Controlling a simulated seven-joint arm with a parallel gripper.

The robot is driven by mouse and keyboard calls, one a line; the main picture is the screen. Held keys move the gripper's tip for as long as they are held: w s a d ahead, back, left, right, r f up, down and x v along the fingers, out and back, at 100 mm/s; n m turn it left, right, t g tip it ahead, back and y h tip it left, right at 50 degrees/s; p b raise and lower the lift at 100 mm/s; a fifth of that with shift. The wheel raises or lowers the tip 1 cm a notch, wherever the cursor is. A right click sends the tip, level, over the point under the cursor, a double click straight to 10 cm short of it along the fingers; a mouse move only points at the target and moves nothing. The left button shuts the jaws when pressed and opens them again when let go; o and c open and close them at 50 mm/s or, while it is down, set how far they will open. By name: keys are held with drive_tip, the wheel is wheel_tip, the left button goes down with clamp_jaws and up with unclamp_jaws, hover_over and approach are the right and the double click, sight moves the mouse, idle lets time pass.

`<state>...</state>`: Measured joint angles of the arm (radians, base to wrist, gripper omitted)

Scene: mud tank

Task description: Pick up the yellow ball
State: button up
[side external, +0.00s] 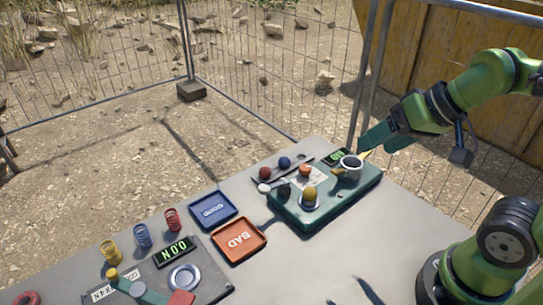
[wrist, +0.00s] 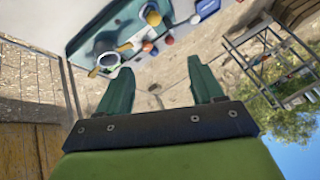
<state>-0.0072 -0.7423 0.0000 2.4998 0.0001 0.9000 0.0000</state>
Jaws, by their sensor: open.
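The yellow ball (side external: 310,193) sits in a small white holder (side external: 310,204) on the front part of a dark green raised block (side external: 345,203). In the wrist view the yellow ball (wrist: 153,17) shows near the top, beyond the fingertips. My gripper (side external: 366,143) hangs above the back right of the block, apart from the ball. In the wrist view my gripper (wrist: 159,66) has its two green fingers spread, with nothing between them. A round cup with a pale rim (side external: 351,163) stands under the gripper, with yellow parts beside it.
An orange ball (side external: 305,170), a red ball (side external: 265,173) and a blue ball (side external: 285,162) are near the block's far left side. A blue GOOD tray (side external: 232,203) and an orange BAD tray (side external: 262,238) lie to the left. A wire fence (side external: 270,80) stands behind.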

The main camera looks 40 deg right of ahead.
drive_tip(key=w+a+f+n+g, duration=0.2)
drive_tip(key=w+a+f+g, duration=0.15)
drive_tip(key=w, duration=0.35)
drive_tip(key=g+h, duration=0.2)
hover_over(311, 189)
drive_tip(key=f, duration=0.7)
drive_tip(key=s+f, duration=0.1)
drive_tip(key=f, duration=0.2)
drive_tip(key=shift+f, duration=0.15)
drive_tip(key=shift+w+f, duration=0.25)
drive_tip(key=shift+f, duration=1.1)
drive_tip(key=shift+w+f, duration=0.2)
drive_tip(key=shift+f, duration=1.15)
drive_tip(key=shift+c, duration=0.2)
drive_tip(key=c, duration=1.2)
drive_tip(key=shift+o, duration=0.2)
drive_tip(key=shift+r, duration=0.15)
